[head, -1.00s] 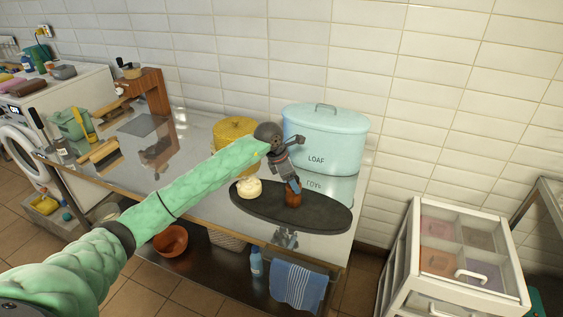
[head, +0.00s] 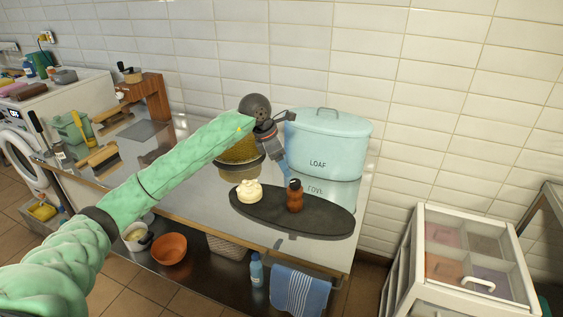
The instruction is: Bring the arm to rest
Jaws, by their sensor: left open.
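My left arm, in a green quilted sleeve, reaches from the lower left over the metal table (head: 190,190). My left gripper (head: 284,166) is open and empty, above the table behind the dark oval board (head: 325,220). A small brown bottle (head: 295,197) stands upright on the board, apart from the gripper. A cream-coloured lump (head: 249,191) sits on the board to the left of the bottle. My right gripper does not show.
A pale blue bin marked LOAF (head: 335,145) stands at the table's back right, close to my gripper. A yellow container (head: 240,150) is partly hidden behind my arm. A white drawer unit (head: 450,262) stands at the right. Bare tabletop lies left of the board.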

